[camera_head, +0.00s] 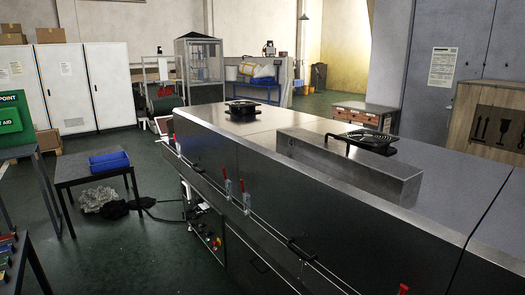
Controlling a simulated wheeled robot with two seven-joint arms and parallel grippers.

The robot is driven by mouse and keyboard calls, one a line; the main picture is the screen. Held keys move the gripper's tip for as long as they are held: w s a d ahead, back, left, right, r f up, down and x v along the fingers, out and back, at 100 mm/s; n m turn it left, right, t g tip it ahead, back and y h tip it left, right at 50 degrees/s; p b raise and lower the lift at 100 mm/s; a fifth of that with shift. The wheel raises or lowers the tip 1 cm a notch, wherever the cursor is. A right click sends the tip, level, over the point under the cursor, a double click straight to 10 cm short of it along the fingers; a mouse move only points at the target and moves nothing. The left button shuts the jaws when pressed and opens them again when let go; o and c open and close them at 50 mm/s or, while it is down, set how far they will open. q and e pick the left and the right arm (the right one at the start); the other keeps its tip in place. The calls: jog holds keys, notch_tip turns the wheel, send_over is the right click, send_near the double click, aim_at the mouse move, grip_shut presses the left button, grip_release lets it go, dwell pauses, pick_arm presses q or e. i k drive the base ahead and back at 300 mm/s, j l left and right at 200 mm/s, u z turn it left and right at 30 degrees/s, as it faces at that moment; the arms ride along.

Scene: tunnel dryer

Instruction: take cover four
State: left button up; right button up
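A long grey metal tunnel dryer (330,215) fills the middle and right of the head view. Its top and front are split by seams into panels that look like covers. A black handle (302,248) sits on the front edge of one near panel. Neither of my grippers is in view.
Two black round fan-like fittings (243,108) and (368,139) and a raised metal box (350,167) are on the dryer top. A small table (95,172) holds a blue folded cloth (109,162). A dark cloth heap (118,208) and cable lie on the floor. Open floor is at left.

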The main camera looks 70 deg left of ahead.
aim_at(399, 179)
jog(key=u, duration=1.7)
